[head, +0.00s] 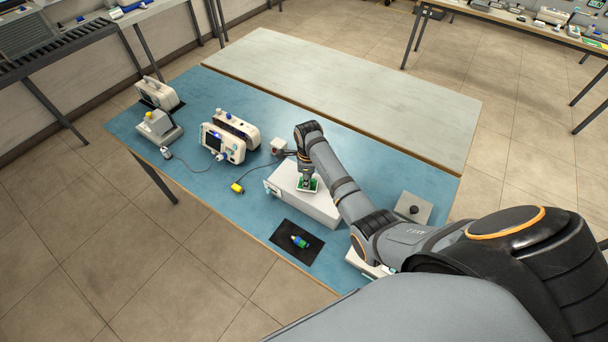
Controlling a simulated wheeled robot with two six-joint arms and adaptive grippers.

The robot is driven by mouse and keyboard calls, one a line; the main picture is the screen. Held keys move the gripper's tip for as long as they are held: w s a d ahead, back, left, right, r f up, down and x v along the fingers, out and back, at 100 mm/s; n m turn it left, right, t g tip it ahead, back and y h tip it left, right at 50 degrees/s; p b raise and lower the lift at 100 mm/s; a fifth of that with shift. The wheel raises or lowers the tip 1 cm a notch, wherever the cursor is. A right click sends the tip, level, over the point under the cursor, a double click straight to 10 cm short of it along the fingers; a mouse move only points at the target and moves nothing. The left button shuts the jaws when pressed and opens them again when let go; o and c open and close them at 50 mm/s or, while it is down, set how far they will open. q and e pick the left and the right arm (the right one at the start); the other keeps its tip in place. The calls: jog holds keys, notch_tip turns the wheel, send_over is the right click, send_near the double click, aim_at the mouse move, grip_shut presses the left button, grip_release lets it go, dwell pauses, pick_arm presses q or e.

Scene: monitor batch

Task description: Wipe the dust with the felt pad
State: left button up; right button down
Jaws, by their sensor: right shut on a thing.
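My right gripper (306,181) points down over the top of a white box-shaped unit (318,206) on the blue table mat. It is shut on a small pad with a green edge (314,188), which looks like the felt pad. The pad is at the unit's top surface; I cannot tell whether it presses on it. The fingers and wrist hide part of the pad. I cannot make out any dust at this size. My left gripper is not in view.
A grey plate with a black knob (413,208) lies right of my arm.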

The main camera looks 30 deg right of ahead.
jog(key=shift+s+d+f, duration=0.1)
jog(key=shift+s+d, duration=0.05)
jog(key=shift+s, duration=0.3)
jog(key=shift+s+d+f, duration=0.1)
jog(key=shift+f, duration=0.05)
jog(key=r+p, duration=0.2)
jog(key=p, duration=0.1)
jog(key=shift+w+r, duration=0.2)
jog(key=shift+r, duration=0.2)
jog(key=shift+d+r, duration=0.1)
jog(key=shift+r, duration=0.1)
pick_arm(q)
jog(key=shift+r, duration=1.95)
pick_arm(e)
jog(key=shift+r, duration=1.95)
